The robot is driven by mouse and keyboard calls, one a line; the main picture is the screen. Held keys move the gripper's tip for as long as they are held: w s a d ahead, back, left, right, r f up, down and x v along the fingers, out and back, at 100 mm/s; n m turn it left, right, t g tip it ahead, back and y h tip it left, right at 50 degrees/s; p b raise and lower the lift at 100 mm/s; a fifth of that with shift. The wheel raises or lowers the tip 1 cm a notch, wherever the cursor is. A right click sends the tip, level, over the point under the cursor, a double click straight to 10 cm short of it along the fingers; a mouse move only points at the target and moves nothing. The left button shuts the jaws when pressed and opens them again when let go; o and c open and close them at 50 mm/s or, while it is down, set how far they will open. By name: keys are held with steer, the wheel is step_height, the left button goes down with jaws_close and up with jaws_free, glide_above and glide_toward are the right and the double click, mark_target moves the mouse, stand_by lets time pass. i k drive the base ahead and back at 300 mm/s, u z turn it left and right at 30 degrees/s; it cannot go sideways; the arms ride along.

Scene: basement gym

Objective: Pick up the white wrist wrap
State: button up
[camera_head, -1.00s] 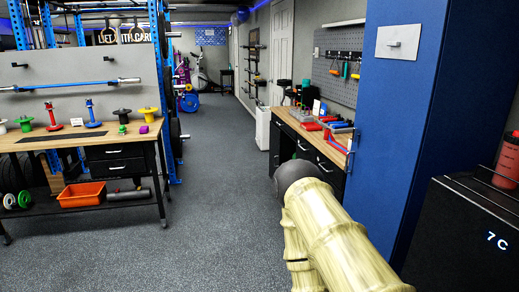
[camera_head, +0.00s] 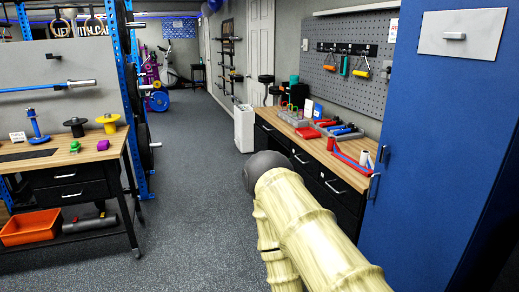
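A small white roll (camera_head: 364,158), which may be the white wrist wrap, stands at the near right end of the wooden workbench (camera_head: 272,119) by the right wall. It is too small to tell for sure. A purple piece is beside it, and a red-handled tool lies just to its left. My arm, pale and bamboo-like with a dark rounded joint, reaches up from the bottom of the picture in front of this bench. My gripper's fingers do not show.
A tall blue cabinet (camera_head: 432,130) stands right of the bench. A left table (camera_head: 88,150) holds spools and a purple block (camera_head: 103,145), with an orange bin (camera_head: 30,227) below. A white bin (camera_head: 244,130) stands beyond the right bench. The floor between the tables is clear.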

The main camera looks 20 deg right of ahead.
mark_target(365, 160)
steer(key=i, duration=3.15)
steer(key=z, duration=2.05)
